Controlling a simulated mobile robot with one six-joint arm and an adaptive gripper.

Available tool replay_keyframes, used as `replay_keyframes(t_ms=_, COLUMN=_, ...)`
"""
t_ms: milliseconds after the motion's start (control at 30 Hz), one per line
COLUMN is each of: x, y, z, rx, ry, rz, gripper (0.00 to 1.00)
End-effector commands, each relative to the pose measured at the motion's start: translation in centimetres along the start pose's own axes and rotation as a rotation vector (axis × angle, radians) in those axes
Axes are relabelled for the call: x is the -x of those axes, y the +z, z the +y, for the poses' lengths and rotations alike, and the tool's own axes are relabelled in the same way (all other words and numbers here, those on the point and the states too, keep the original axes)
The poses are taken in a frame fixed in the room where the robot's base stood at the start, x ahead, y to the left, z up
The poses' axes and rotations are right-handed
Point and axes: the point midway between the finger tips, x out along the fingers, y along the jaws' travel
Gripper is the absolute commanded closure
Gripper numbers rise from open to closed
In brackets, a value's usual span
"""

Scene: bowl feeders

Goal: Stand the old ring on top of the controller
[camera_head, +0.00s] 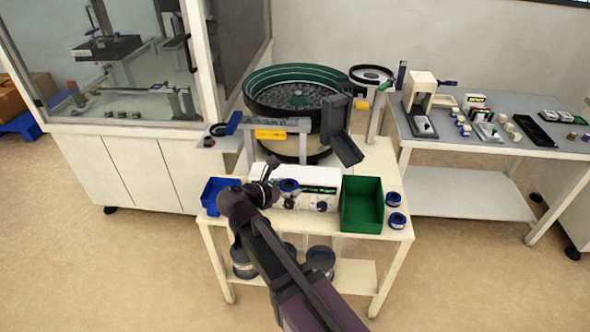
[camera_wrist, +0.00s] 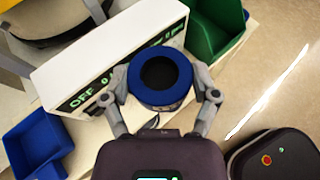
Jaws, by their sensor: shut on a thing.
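My gripper (camera_wrist: 161,97) is shut on a ring (camera_wrist: 160,72) with a blue rim, a dark centre and a pale side; one finger lies on each side. In the head view the same ring (camera_head: 289,185) shows at my gripper (camera_head: 276,190), in front of the controller's face. The controller is a white box (camera_wrist: 110,42) with a lit green display reading OFF; it also stands on the small table in the head view (camera_head: 306,177). The ring overlaps its front edge in the wrist view. I cannot tell whether they touch.
A blue bin (camera_head: 213,196) stands left of the controller and a green bin (camera_head: 361,205) right of it. Two more blue-rimmed rings (camera_head: 394,199) lie beyond the green bin. The bowl feeder (camera_head: 298,95) and its dark chute (camera_head: 345,145) rise behind the controller.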

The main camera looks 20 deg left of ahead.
Motion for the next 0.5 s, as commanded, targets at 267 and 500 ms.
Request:
replay_keyframes(t_ms=267, x=-4.0, y=1.1, z=3.5, rx=0.000, ry=0.000, rz=0.000, gripper=0.74)
replay_keyframes(t_ms=500, x=-7.5, y=2.0, z=6.2, rx=0.000, ry=0.000, rz=-0.001, gripper=0.74)
